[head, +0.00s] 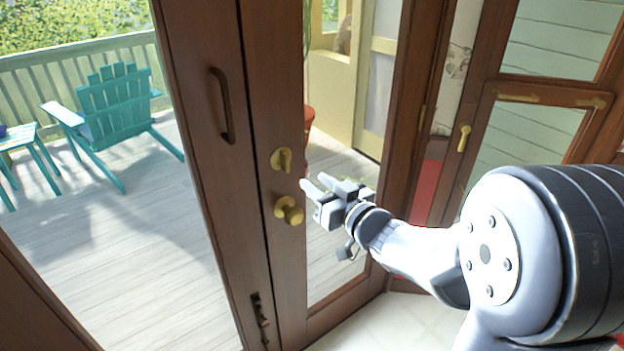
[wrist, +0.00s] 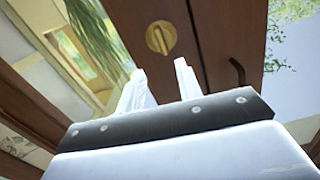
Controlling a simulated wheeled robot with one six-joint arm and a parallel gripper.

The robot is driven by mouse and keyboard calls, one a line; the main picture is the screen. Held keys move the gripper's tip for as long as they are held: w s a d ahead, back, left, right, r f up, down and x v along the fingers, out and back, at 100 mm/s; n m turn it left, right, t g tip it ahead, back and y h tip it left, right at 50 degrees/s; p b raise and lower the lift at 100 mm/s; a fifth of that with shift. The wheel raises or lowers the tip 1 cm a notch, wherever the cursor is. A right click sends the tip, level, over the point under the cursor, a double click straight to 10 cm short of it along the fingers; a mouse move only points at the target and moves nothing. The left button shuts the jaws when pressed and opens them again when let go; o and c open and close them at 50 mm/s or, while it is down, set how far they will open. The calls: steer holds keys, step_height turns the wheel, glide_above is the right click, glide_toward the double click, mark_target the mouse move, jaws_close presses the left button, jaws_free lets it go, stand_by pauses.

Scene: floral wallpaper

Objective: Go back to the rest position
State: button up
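My gripper (head: 315,186) is in front of the brown wooden door, just right of its brass fittings in the head view. In the wrist view my gripper (wrist: 158,85) shows two pale fingers standing apart with nothing between them. A brass thumb-turn lock (head: 281,160) sits on the door's edge stile, and a round brass knob (head: 289,210) sits below it. The lock also shows in the wrist view (wrist: 160,38), beyond the fingertips. I cannot tell how far the fingers are from the door. The knob is not visible in the wrist view.
A dark pull handle (head: 222,105) is on the neighbouring door panel. Brown door frames with glass stand on both sides. Through the glass are a wooden deck and a teal chair (head: 112,110). Another door with a brass lever (head: 463,138) stands at the right. Pale floor tiles (head: 375,325) are clear below.

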mark_target(289, 163)
steer(key=shift+a, duration=0.1)
steer(key=p+x, duration=0.1)
steer(key=x, duration=0.9)
steer(key=shift+w+a, duration=0.25)
steer(key=shift+a, duration=0.05)
steer(key=shift+s, duration=0.1)
